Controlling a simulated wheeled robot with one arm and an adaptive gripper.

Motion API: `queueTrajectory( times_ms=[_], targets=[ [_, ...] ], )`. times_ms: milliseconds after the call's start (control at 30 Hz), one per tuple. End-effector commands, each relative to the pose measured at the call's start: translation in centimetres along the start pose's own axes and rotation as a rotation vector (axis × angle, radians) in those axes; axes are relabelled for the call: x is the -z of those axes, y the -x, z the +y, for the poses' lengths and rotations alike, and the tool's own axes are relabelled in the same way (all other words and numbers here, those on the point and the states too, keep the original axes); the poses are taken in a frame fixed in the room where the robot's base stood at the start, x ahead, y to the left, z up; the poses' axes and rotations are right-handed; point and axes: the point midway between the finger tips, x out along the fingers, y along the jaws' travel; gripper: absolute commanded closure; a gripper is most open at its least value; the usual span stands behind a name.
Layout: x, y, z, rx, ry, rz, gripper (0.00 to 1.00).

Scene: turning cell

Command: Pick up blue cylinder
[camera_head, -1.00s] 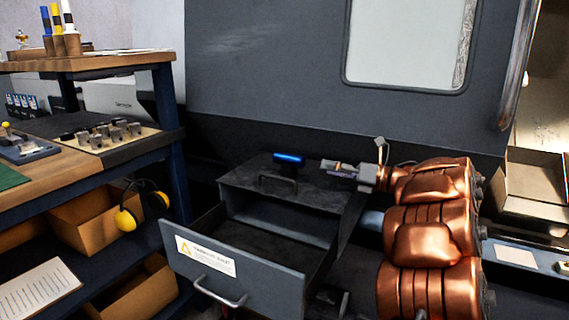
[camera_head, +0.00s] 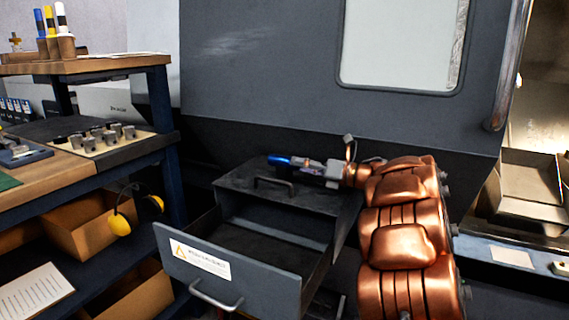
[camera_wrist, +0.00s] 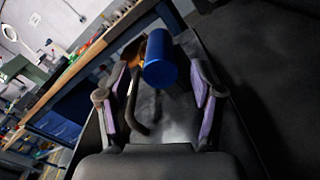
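The blue cylinder (camera_head: 279,160) lies on top of the dark drawer cabinet (camera_head: 240,181), near its back edge. My gripper (camera_head: 298,163) reaches in from the right, level with the cylinder and close to its right end. In the wrist view the cylinder (camera_wrist: 160,60) lies ahead between the two fingers of my gripper (camera_wrist: 165,85). The fingers are spread, with a gap visible on each side of the cylinder. The cabinet's far side is hidden in the wrist view.
The cabinet's drawer (camera_head: 205,262) stands pulled open at the front, with a handle. A workbench (camera_head: 150,148) with holders stands on the left. Yellow ear defenders (camera_head: 120,224) hang from it. The grey machine wall (camera_head: 260,90) rises behind the cabinet.

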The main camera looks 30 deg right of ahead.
Motion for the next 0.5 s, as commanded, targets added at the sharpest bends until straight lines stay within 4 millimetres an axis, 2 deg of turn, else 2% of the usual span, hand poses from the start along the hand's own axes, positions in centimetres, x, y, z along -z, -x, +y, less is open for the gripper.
queueTrajectory(
  times_ms=[67,500],
  targets=[
    [0.0,0.01,-0.01,0.0,0.0,0.0,0.42],
    [0.0,0.03,-0.01,0.0,0.0,0.0,0.88]
  ],
)
